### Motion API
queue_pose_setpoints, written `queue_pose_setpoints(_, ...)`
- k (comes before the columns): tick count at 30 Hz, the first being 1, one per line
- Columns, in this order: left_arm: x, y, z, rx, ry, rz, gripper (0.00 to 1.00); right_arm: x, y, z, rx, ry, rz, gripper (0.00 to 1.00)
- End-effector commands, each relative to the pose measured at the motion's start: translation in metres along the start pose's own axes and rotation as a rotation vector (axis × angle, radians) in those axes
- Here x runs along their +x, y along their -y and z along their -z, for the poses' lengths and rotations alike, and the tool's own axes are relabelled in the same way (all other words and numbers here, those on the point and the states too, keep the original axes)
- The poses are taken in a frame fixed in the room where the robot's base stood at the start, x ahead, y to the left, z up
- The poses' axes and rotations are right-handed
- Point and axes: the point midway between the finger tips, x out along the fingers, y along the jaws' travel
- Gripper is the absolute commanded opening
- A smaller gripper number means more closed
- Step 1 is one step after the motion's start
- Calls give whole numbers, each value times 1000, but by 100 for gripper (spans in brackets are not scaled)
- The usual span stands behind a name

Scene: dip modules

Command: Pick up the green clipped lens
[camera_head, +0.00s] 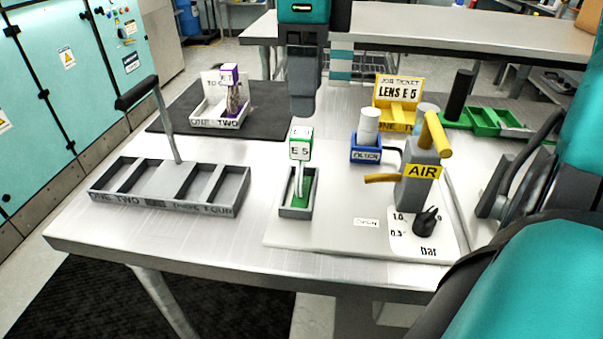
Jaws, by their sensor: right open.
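The green clipped lens (301,146) stands upright in a small grey holder (297,212), with a green-edged tag reading E 5 at its top. A pale clip or stem runs below the tag, and its lower part is partly hidden by the holder walls. My right gripper (304,108) points down from the top of the view. It appears above the tag and apart from it. It is open and empty, though seen side-on, so the gap between its fingers hardly shows. My left gripper is not in view.
A grey compartment tray (122,202) is at left, a purple-tagged module (230,73) behind it. Right of the lens are a blue holder (366,155), the yellow job ticket (398,88) reading LENS E 5, the AIR unit (413,197) and a green tray (484,122).

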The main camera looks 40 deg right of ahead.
Motion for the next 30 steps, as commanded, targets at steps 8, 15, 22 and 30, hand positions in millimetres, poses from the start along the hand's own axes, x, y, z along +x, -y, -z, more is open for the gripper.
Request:
queue_pose_setpoints(8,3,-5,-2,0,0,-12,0,36,0,0,0,-1,-2,68)
queue_pose_setpoints(15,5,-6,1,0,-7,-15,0,65,0,-2,-1,-4,-3,68)
queue_pose_setpoints(22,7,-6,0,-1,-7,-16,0,88,0,-2,0,-1,-1,68)
queue_pose_setpoints(30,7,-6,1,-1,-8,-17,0,88,0,-2,0,0,-1,63)
